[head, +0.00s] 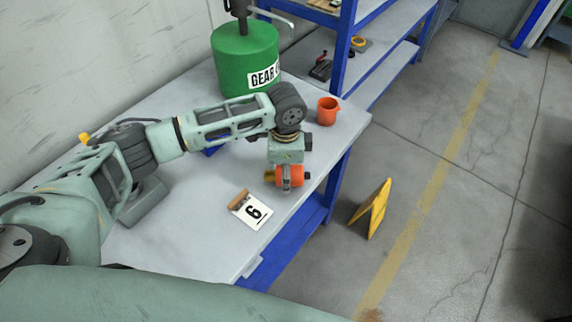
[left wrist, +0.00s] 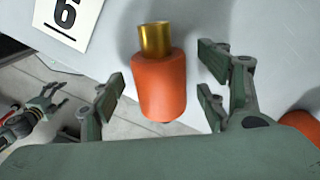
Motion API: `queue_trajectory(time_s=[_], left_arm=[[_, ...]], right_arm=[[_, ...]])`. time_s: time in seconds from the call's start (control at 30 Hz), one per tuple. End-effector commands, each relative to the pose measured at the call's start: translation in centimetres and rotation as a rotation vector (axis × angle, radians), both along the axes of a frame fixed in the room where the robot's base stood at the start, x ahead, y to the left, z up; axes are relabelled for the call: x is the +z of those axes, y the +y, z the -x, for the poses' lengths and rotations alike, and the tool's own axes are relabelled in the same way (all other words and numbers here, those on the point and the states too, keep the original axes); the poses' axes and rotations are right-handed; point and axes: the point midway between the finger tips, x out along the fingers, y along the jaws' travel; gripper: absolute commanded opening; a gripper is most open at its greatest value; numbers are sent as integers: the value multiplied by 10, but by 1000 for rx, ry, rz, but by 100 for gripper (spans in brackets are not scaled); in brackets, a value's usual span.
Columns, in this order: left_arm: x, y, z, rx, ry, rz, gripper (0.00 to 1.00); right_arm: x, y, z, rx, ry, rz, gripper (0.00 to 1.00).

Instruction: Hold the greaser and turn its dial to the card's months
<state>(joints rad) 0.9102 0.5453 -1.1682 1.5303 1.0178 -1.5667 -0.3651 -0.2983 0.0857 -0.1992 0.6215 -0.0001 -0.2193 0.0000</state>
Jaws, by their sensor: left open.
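The greaser is an orange cylinder with a brass-coloured end, on the grey bench near its right edge in the head view (head: 296,178). In the left wrist view the greaser (left wrist: 160,88) lies between the fingers, brass end away from the palm. My left gripper (head: 288,180) is open around it, with gaps on both sides in the left wrist view (left wrist: 165,88). Dial marks cannot be read. The white card (head: 252,211) shows an underlined 6; it also appears in the left wrist view (left wrist: 70,18). My right gripper (left wrist: 50,98) shows small there; its opening is unclear.
An orange cup (head: 327,111) stands at the bench's far right corner, and a green drum (head: 240,55) marked GEAR stands behind my left arm. A blue-framed shelf (head: 345,40) adjoins the bench. A yellow floor sign (head: 372,208) stands on the floor to the right.

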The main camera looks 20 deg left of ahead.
Motion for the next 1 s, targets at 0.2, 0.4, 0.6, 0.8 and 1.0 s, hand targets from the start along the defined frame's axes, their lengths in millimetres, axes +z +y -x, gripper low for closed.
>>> queue_trajectory(time_s=[0.2,0.4,0.6,0.8,1.0], left_arm=[[0,0,0,0,0,0,67],[0,0,0,-1,0,0,50],[0,0,0,-1,0,0,32],[0,0,0,-1,0,0,15],[0,0,0,0,0,1,11]], right_arm=[[0,7,3,-3,4,-9,69],[0,11,3,-4,5,-13,69],[0,10,3,-3,6,-11,69],[0,6,3,-1,5,-6,69],[0,3,3,0,6,-3,69]])
